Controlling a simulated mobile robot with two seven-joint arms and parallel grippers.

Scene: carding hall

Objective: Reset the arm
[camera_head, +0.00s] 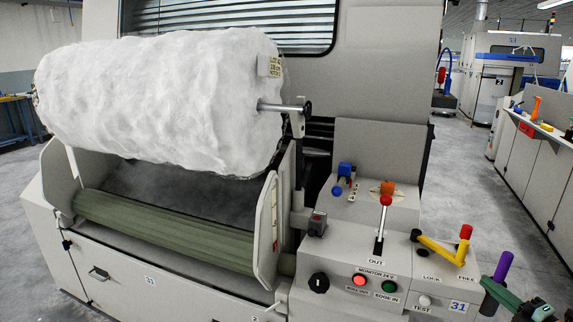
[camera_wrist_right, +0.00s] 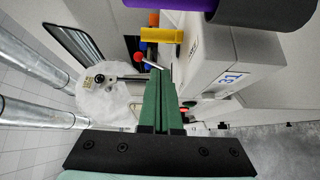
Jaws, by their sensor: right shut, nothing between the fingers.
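My right gripper (camera_head: 492,286) is at the lower right corner of the head view, with green fingers and a dark body. It is close to the purple handle (camera_head: 503,266); I cannot tell from this view whether they touch. In the right wrist view the green fingers (camera_wrist_right: 163,82) lie together, with nothing between them. There the purple handle (camera_wrist_right: 190,4) is at the top edge, apart from the fingertips. My left gripper is in neither view.
The control panel has a red-knobbed lever (camera_head: 385,200), a yellow lever with a red grip (camera_head: 443,249) and lit buttons (camera_head: 359,280). A white fibre roll (camera_head: 160,100) lies above green rollers (camera_head: 165,230). Open floor (camera_head: 460,165) runs behind, beside a workbench (camera_head: 535,150).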

